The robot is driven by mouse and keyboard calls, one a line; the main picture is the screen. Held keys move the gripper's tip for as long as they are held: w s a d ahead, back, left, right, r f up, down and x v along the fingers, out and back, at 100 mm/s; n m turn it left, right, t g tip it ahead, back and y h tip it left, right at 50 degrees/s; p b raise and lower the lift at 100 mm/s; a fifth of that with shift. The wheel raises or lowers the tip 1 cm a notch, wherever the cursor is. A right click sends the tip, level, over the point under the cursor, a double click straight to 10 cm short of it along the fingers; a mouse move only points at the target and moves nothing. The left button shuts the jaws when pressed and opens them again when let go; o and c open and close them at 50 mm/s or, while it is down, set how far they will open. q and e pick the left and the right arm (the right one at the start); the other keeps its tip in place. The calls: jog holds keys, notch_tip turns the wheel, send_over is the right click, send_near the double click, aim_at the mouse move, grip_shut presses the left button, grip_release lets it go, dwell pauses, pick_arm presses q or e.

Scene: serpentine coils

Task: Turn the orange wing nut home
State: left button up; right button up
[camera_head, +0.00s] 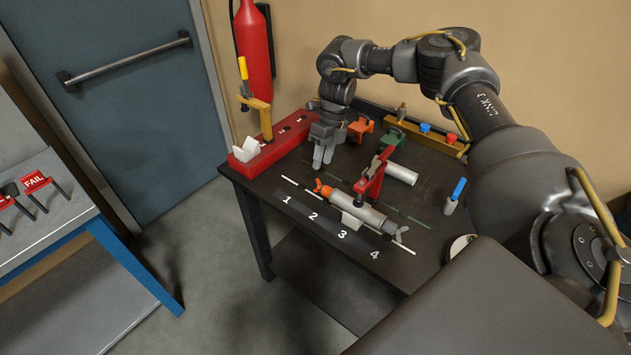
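The orange wing nut (321,188) sits on the left end of a grey cylinder (365,211) lying on the dark table near printed numbers 1 to 4. A plain grey wing nut (400,233) is at the cylinder's right end. A red clamp (373,178) stands over the cylinder's middle, with a pale block (351,222) beside it. My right gripper (323,163) points down above and behind the orange wing nut, apart from it. Its two fingers show a narrow gap with nothing seen between them. My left gripper is out of view.
A red rack (272,152) with a yellow-handled tool stands at the table's back left. Orange (361,127) and green (391,140) clamps, a white cylinder (401,174) and a blue-handled tool (455,196) stand behind and right. A blue-edged bench (110,245) is at left.

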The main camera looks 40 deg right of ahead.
aim_at(317, 185)
jog(key=p+x, duration=0.2)
jog(key=x, duration=0.5)
jog(key=shift+f, duration=0.2)
jog(key=shift+a+f, duration=0.2)
jog(key=shift+f, duration=0.5)
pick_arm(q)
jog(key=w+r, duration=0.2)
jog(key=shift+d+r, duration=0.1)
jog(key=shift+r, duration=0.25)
pick_arm(e)
grip_shut()
